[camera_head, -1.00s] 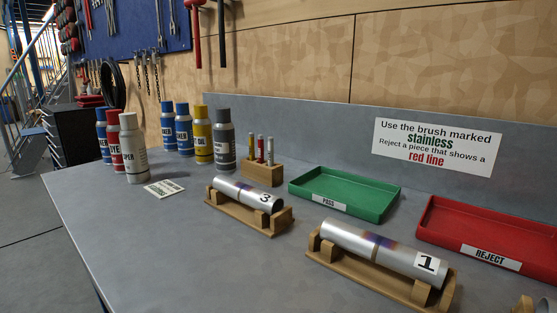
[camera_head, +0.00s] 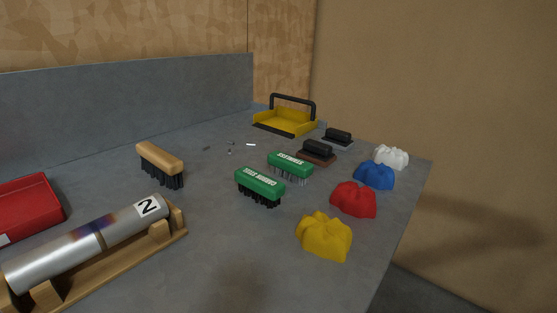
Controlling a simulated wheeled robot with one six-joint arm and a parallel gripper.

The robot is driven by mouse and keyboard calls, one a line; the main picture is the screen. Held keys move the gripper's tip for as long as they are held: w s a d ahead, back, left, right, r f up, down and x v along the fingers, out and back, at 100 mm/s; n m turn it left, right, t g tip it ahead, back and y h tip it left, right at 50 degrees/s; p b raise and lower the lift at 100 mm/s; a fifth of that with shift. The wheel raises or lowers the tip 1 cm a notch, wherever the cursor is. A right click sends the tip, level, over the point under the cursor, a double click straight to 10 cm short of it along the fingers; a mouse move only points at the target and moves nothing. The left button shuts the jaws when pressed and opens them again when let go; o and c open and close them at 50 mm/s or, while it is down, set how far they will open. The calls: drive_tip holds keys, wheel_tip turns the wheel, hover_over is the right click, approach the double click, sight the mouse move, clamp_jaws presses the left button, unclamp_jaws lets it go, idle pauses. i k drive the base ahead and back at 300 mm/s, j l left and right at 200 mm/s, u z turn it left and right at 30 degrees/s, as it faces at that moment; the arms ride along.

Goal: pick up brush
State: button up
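Three brushes lie bristles down on the grey bench. One has a green back with a white label that looks like "STAINLESS" (camera_head: 290,161). Nearer and to its left is a similar green brush with a label that seems to read "CARBON STEEL" (camera_head: 260,181), with dark bristles. The brush with a plain wooden back (camera_head: 160,157) and black bristles stands further left. The two green brushes are close together with a small gap between them. My gripper is not in view.
A steel tube marked 2 (camera_head: 92,240) rests in a wooden cradle at lower left, near a red tray (camera_head: 28,207). Crumpled yellow (camera_head: 324,237), red, blue and white cloths line the right edge. Behind stand black-handled blocks (camera_head: 316,151) and a yellow handled tray (camera_head: 286,121).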

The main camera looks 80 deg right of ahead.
sight(299, 171)
drive_tip(key=l+z, duration=0.15)
drive_tip(key=z, duration=1.8)
drive_tip(key=l+u, duration=0.1)
drive_tip(key=u, duration=2.5)
drive_tip(key=z, duration=2.1)
